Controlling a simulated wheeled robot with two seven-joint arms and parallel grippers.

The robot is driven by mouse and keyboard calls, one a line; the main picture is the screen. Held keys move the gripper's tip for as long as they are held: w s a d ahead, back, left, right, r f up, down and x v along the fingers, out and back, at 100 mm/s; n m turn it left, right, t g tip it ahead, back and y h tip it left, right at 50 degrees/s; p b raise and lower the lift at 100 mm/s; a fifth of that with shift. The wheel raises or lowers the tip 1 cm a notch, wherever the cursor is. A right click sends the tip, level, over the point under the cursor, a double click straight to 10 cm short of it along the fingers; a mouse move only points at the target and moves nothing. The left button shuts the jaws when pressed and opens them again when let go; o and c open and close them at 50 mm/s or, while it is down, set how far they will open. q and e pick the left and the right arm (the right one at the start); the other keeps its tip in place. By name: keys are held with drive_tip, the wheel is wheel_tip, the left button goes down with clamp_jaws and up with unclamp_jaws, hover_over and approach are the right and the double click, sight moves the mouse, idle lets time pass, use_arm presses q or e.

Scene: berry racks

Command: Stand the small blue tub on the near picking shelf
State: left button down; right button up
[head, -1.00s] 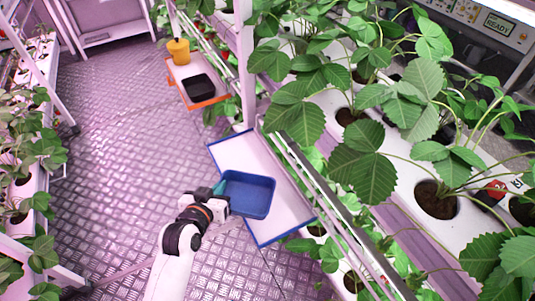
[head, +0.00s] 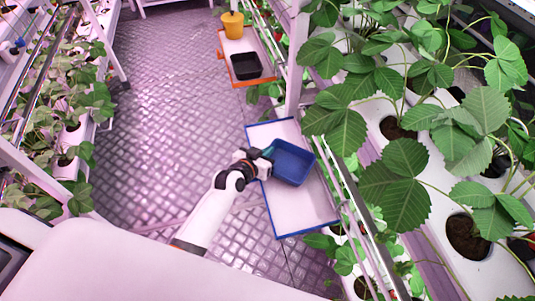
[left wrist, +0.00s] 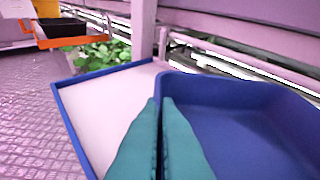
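The small blue tub (head: 291,164) is upright over the near picking shelf (head: 305,210), a white board with a blue rim. The tub is over the shelf's middle, toward its rack side; whether it touches the board I cannot tell. My left gripper (head: 267,155) is at the tub's left side. In the left wrist view its teal fingers (left wrist: 160,130) are closed together on the wall of the tub (left wrist: 235,120), with the shelf's bare white surface (left wrist: 105,100) beside and beyond it. My right gripper is out of view.
A rack post (head: 297,65) rises at the near shelf's far end. Strawberry plants (head: 408,170) crowd the right; the aisle floor (head: 165,110) is clear.

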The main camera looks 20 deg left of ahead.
use_arm(q)
drive_tip(key=shift+f, duration=0.5)
drive_tip(key=shift+f, duration=0.1)
drive_tip(key=c, duration=1.7)
unclamp_jaws()
